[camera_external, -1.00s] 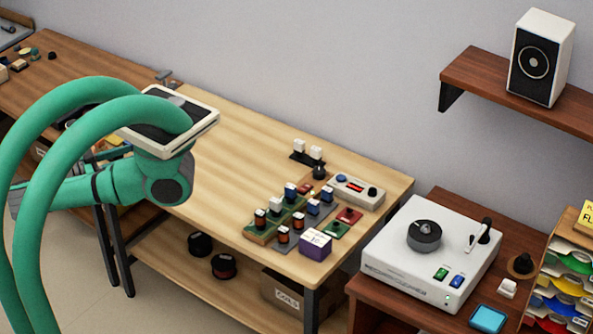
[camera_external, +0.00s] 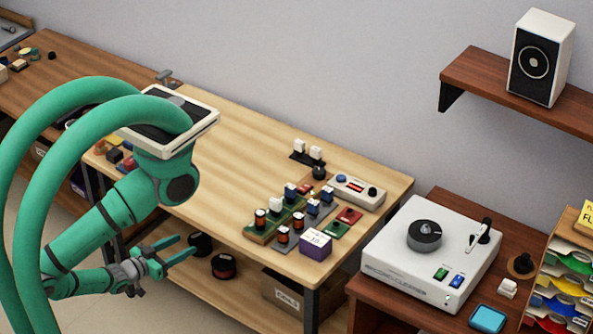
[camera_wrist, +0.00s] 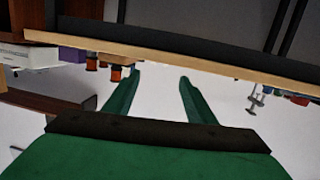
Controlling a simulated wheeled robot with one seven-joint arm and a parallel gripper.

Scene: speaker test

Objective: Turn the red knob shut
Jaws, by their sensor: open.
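I cannot make out a red knob with certainty in either view. A small control box (camera_external: 356,191) with a red marking and a dark knob lies on the wooden bench. My gripper (camera_external: 186,246) is open and empty in front of the bench, below its top, with its fingers pointing right. In the wrist view the two green fingers of my gripper (camera_wrist: 160,76) are apart with nothing between them. That view looks tilted or upside down, with the bench edge (camera_wrist: 200,55) crossing beyond the fingertips.
The bench (camera_external: 235,130) holds several coils and small parts near its right end. A white turntable-like device (camera_external: 395,240) stands on a darker table at right. A speaker (camera_external: 541,57) sits on a wall shelf. The bench's left-middle top is mostly clear.

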